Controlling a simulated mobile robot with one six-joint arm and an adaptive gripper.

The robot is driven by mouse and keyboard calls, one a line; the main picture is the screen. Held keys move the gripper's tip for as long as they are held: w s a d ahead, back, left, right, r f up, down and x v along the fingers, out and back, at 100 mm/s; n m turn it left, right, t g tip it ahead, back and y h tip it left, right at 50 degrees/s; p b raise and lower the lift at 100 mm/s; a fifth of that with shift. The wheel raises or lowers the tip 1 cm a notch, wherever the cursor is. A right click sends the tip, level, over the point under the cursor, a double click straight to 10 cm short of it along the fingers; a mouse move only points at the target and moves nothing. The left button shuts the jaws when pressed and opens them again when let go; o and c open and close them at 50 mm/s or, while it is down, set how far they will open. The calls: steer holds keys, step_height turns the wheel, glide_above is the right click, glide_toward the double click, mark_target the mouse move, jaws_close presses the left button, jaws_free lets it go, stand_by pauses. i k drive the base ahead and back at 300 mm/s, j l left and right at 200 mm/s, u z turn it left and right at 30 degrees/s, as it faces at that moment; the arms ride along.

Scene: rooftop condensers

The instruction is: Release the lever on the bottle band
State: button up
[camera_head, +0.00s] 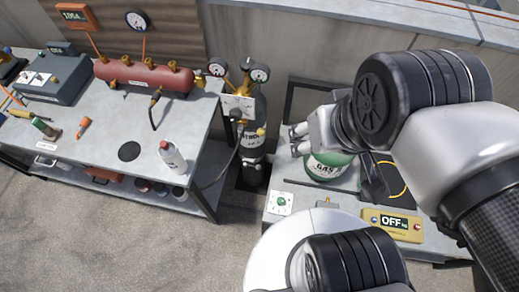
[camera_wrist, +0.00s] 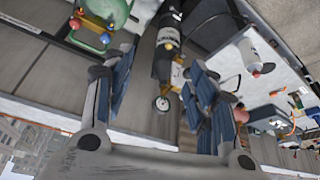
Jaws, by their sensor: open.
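The dark nitrogen bottle (camera_head: 252,170) stands upright in the gap between the two benches, with a brass regulator and two gauges on top. A small yellow knob (camera_head: 261,132) shows at its right side, perhaps the band's lever; the band itself is hard to make out. My gripper (camera_head: 297,140) is right of the bottle, pointing left and apart from it, above the green gas cylinder (camera_head: 328,165). In the wrist view my gripper (camera_wrist: 158,85) is open and empty, with the bottle (camera_wrist: 163,58) beyond its fingers.
The left bench (camera_head: 85,130) carries a red manifold (camera_head: 143,77), a white spray bottle (camera_head: 172,157) and small tools. The right bench carries a yellow scale display (camera_head: 392,224) reading OFF. A black hose hangs beside the bottle. A wall stands behind.

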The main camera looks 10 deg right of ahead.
mark_target(258, 167)
steer(key=k+j+z, duration=0.2)
steer(key=k+j, duration=0.15)
steer(key=j, duration=0.35)
steer(key=k+j+z, duration=0.25)
steer(key=k+j, duration=0.15)
steer(key=j, duration=0.2)
steer(key=k+j+z, duration=0.2)
steer(key=k+j, duration=0.2)
steer(key=j, duration=0.15)
